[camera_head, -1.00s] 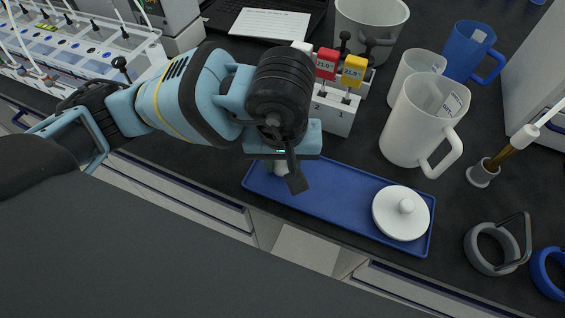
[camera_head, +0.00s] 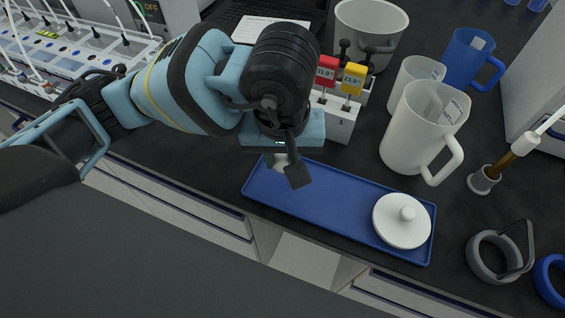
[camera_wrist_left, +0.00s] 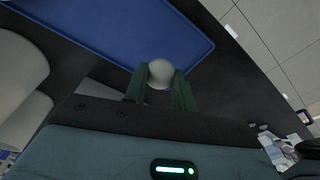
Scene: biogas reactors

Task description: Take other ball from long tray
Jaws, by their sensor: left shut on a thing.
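The long blue tray (camera_head: 330,204) lies on the dark bench in the head view and also fills the upper part of the left wrist view (camera_wrist_left: 120,25). My left gripper (camera_head: 281,160) is over the tray's left end. In the left wrist view, its green fingers (camera_wrist_left: 160,86) are shut on a white ball (camera_wrist_left: 160,72). The ball (camera_head: 281,160) shows partly below the gripper in the head view. A white round lid with a knob (camera_head: 402,222) lies on the tray's right end. My right gripper is not in view.
White pitchers (camera_head: 415,130), a blue mug (camera_head: 470,60) and a pot (camera_head: 370,25) stand behind the tray. A block with red and yellow tags (camera_head: 335,122) is just behind my gripper. A brush in a holder (camera_head: 485,178) and a grey ring (camera_head: 493,258) are at right.

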